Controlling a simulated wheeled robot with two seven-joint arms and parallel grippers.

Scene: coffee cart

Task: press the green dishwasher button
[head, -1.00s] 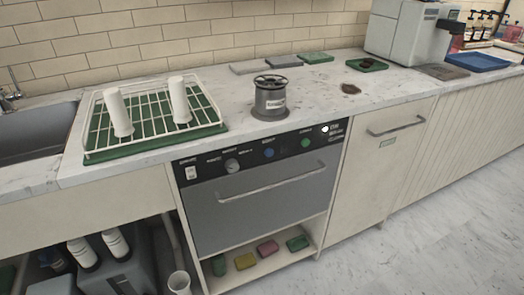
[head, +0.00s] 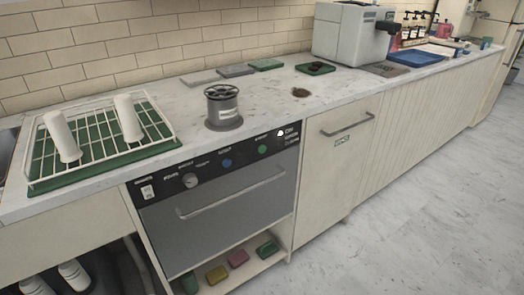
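The dishwasher (head: 222,217) is set under the counter, left of centre, with its grey door shut and a horizontal bar handle. Its black control panel (head: 209,170) runs along the top edge. The green button (head: 262,149) is on the right part of this panel. A blue button (head: 227,163) and a round dial (head: 191,181) sit to its left, and a white switch (head: 148,192) is at the far left. Neither of my grippers shows in the head view.
A dish rack (head: 100,143) with two white cups stands on the counter at the left. A grey canister (head: 223,108) stands behind the panel. A grey coffee machine (head: 345,34) is at the back. Colored sponges (head: 238,258) lie on the shelf below. The floor (head: 420,200) at right is clear.

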